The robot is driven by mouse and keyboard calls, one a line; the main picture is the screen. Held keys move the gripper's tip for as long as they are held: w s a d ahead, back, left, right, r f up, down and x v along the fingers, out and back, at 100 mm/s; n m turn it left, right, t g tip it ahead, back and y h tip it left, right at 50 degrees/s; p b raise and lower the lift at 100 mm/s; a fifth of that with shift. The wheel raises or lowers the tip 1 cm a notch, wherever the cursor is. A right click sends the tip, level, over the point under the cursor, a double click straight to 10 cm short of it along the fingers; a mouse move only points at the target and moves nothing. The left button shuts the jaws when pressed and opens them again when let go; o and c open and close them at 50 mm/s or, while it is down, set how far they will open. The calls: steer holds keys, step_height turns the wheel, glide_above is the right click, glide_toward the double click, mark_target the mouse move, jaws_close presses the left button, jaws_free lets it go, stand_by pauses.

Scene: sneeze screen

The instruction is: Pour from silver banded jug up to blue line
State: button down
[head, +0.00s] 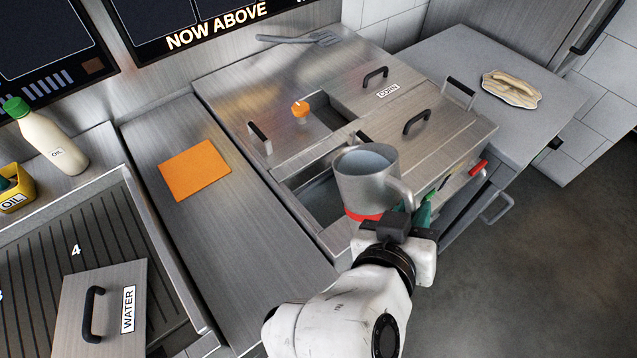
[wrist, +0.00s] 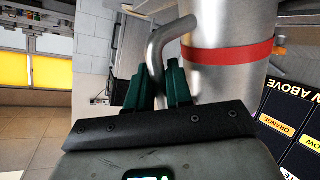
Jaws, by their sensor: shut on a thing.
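A silver jug (head: 362,180) with a red band (head: 360,215) stands out over the steel counter unit in the head view, looking upright. It also fills the upper right of the wrist view (wrist: 225,85). My gripper (head: 422,212) is shut on the jug's handle (head: 405,192); its green fingers (wrist: 162,85) are around the lower handle in the wrist view. The jug's mouth faces up and its inside looks grey; I cannot tell whether liquid is in it. No blue line shows in either view.
An open well (head: 318,200) lies below and left of the jug. Lids with black handles, one marked CORN (head: 388,90), are beside it. An orange square (head: 195,170) lies on the left counter, otherwise clear. An oil bottle (head: 52,140) and a WATER lid (head: 105,310) are further left.

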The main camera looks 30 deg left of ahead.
mark_target(407, 193)
steer(key=shift+r, duration=0.3)
steer(key=shift+r+p, duration=0.15)
steer(key=shift+p, duration=0.3)
steer(key=shift+w+a+r+n+p, duration=0.1)
steer(key=shift+r+n+p, duration=0.2)
steer(key=shift+p, duration=0.4)
steer(key=shift+g+h+p, duration=0.3)
steer(key=shift+p, duration=0.25)
steer(key=shift+f, duration=0.1)
steer(key=shift+w+a+r+n+h+p, duration=0.15)
steer(key=shift+a+r+n+h+p, duration=0.25)
steer(key=shift+p, duration=1.1)
steer(key=shift+w+a+r+n+g+h, duration=0.15)
steer(key=shift+w+a+n+g+h, duration=0.15)
steer(key=shift+a+n+g+h, duration=0.3)
stand_by(1.5)
steer(key=shift+d, duration=0.1)
